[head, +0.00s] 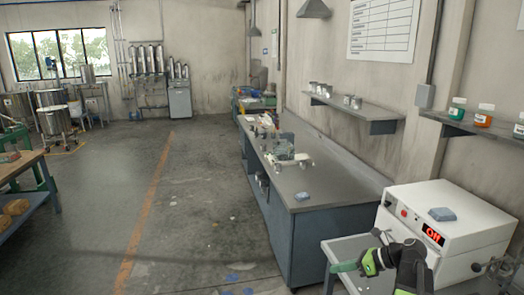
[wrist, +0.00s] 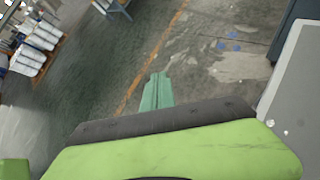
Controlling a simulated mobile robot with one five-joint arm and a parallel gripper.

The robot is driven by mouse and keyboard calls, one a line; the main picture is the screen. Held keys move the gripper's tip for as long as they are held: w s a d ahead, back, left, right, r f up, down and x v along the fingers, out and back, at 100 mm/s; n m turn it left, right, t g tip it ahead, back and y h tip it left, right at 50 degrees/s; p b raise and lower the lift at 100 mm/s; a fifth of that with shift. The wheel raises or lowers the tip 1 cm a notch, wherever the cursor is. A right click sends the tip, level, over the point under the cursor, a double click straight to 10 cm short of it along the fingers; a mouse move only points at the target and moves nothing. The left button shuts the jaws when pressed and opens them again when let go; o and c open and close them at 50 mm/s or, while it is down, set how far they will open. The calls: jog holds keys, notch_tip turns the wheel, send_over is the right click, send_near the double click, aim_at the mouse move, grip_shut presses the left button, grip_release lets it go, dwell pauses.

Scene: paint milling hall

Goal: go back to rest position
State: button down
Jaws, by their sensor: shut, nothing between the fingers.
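My gripper (head: 345,267) shows at the lower right of the head view, green-tipped on a black and lime-green arm. It is shut and empty, over or beside the near left edge of a grey side table (head: 346,248). In the wrist view the green fingers (wrist: 157,92) are together and point out over the concrete floor, with nothing between them. My green and black wrist housing fills the bottom of that view and hides what is below.
A white oven-like box (head: 408,220) with a red display stands right of my gripper, a grey-blue block (head: 442,214) on top. A long grey workbench (head: 325,185) runs behind, holding another block (head: 301,196). Wall shelves (head: 355,108) hold cans. The floor (head: 205,200) at left is open.

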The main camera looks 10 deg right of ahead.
jog(key=s+a+f+n+g+h+b, duration=0.1)
jog(key=a+f+n+g+h, duration=0.1)
jog(key=a+f+n, duration=0.5)
jog(key=s+a+f+n+g+h, duration=0.1)
jog(key=s+a+n+g+h, duration=0.1)
jog(key=a+n, duration=0.65)
jog(key=s+a+f+n+g+h+b, duration=0.1)
jog(key=a+f+n+g+h, duration=0.2)
jog(key=a, duration=0.9)
jog(key=d+f+n+h, duration=0.1)
jog(key=d+n+h, duration=0.1)
jog(key=d+n, duration=0.4)
jog(key=n, duration=0.4)
jog(key=shift+s+d+f+t+p, duration=0.2)
jog(key=shift+t+p, duration=0.1)
jog(key=shift+t, duration=0.1)
